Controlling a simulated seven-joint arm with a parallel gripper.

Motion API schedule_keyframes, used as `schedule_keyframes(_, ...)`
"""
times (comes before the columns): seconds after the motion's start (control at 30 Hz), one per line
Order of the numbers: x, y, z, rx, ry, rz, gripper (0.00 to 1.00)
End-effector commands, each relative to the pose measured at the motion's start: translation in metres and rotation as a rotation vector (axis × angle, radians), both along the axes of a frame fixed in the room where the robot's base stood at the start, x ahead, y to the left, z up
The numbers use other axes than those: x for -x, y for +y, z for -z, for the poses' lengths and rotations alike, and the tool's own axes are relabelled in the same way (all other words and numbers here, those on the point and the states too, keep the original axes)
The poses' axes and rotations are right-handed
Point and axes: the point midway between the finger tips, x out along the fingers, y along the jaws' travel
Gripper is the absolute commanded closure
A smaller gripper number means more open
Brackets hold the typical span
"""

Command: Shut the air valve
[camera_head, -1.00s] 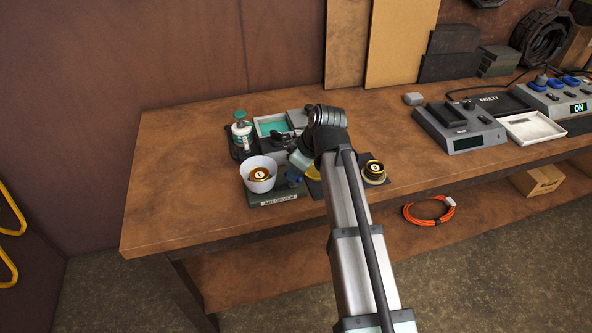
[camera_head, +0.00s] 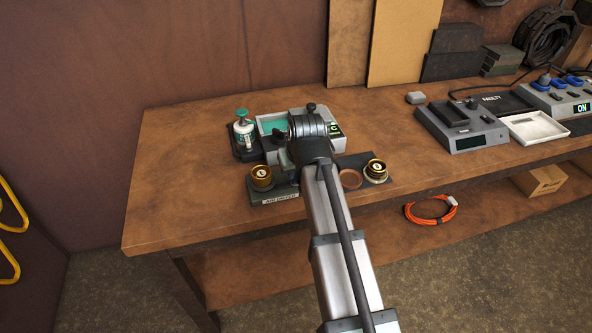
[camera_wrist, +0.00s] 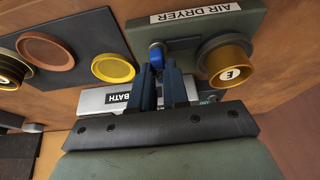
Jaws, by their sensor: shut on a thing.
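The air dryer (camera_head: 275,197) is a dark grey-green block with a white label near the front of the bench; it shows from above in the wrist view (camera_wrist: 185,30). A small bright blue knob, which looks like the air valve (camera_wrist: 156,56), stands on it near the label. My gripper (camera_wrist: 163,65) is shut on this knob, with its fingertips on either side. In the head view my wrist hides the knob and fingertips. A brass-coloured cylinder marked with a letter (camera_wrist: 228,68) sits on the dryer beside the knob; it also shows in the head view (camera_head: 261,176).
A dark plate with a yellow round pad (camera_wrist: 113,68) and a copper round pad (camera_wrist: 45,50) lies beside the dryer. Another brass piece (camera_head: 376,170) stands there. The bath (camera_head: 327,141) and a green-topped bottle (camera_head: 243,128) are behind.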

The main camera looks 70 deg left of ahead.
Motion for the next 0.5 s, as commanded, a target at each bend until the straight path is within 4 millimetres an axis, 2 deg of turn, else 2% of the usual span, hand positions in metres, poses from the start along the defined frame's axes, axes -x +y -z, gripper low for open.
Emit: schedule_keyframes(0.5,-0.0002,-0.0003,-0.0002,0.001,-0.001,0.039,1.0)
